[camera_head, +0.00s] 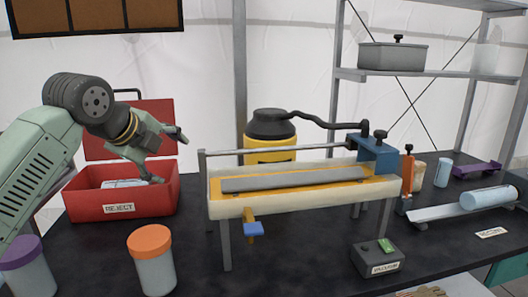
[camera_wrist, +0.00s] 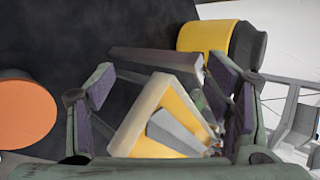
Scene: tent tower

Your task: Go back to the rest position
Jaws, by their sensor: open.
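My gripper (camera_head: 169,158) is open and empty in the head view, at the left, just above the right part of the open red box labelled REJECT (camera_head: 120,208). Its two fingers point right, toward the trough. In the wrist view my gripper (camera_wrist: 168,98) shows its fingers spread wide with nothing held between them. Beyond them is the cream trough with a yellow inside (camera_wrist: 185,103). In the head view this trough (camera_head: 305,201) stands on legs at the middle, to the right of my gripper and apart from it.
A pale object (camera_head: 122,183) lies in the red box. An orange-lidded jar (camera_head: 151,262) and a purple-lidded jar (camera_head: 26,270) stand in front. A yellow container with a black top (camera_head: 270,138) is behind the trough. A pale cylinder (camera_head: 488,197) lies on a rail at right.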

